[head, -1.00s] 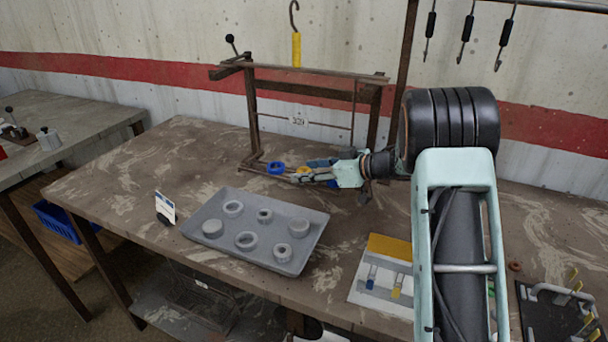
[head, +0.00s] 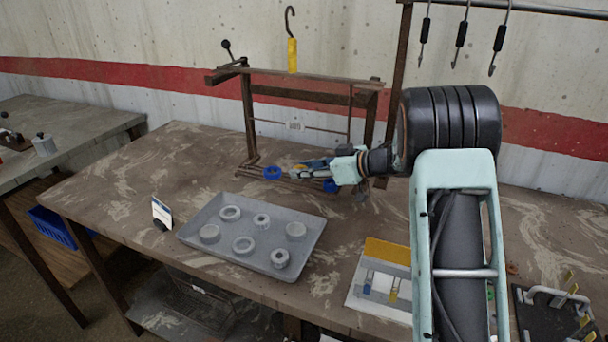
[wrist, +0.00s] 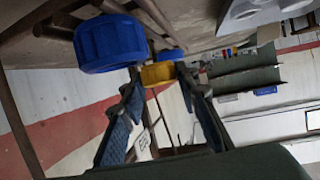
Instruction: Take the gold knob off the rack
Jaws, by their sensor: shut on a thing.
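The gold knob (head: 299,168) is at the lower front of the brown rack (head: 249,112), between two blue knobs. My gripper (head: 307,168) reaches in from the right and is shut on it. In the wrist view the gold knob (wrist: 158,73) sits between my two fingertips (wrist: 160,82). One blue knob (wrist: 110,43) shows large at the left there, and another (wrist: 172,54) is partly hidden behind the gold one. In the head view they are left (head: 272,172) and right (head: 331,185) of it. I cannot tell whether the gold knob still touches the rail.
A grey tray (head: 213,262) with several grey round parts lies in front of the rack. A small card (head: 161,213) stands left of it. A board with a yellow strip (head: 388,250) lies to the right. Hooks hang above the table. The table's left part is clear.

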